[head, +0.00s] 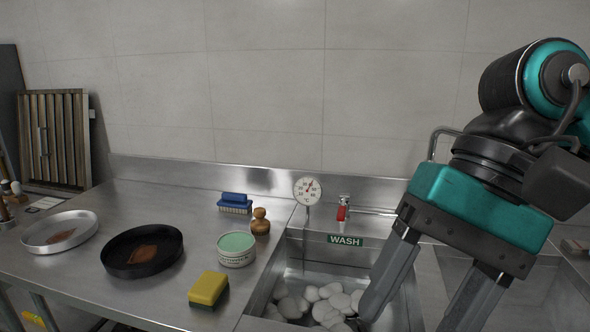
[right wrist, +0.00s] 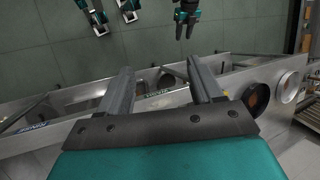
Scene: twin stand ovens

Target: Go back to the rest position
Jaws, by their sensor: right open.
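My right gripper (head: 415,315) is at the right of the head view, above the sink marked WASH (head: 345,240). Its fingers point down, spread apart, with nothing between them. They also show spread and empty in the right wrist view (right wrist: 158,68). At the top of the right wrist view is a small dark gripper (right wrist: 187,28) that looks like my left one, away from the counter and over the floor. Its jaws are too small to judge. No left gripper can be made out clearly in the head view.
White plates or stones (head: 325,296) lie in the sink. A dial thermometer (head: 308,190) and red-handled tap (head: 343,210) stand behind it. Left are a yellow sponge (head: 208,288), green-topped tin (head: 236,244), wooden knob (head: 260,222), blue brush (head: 235,200), black pan (head: 125,262) and silver pan (head: 45,240).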

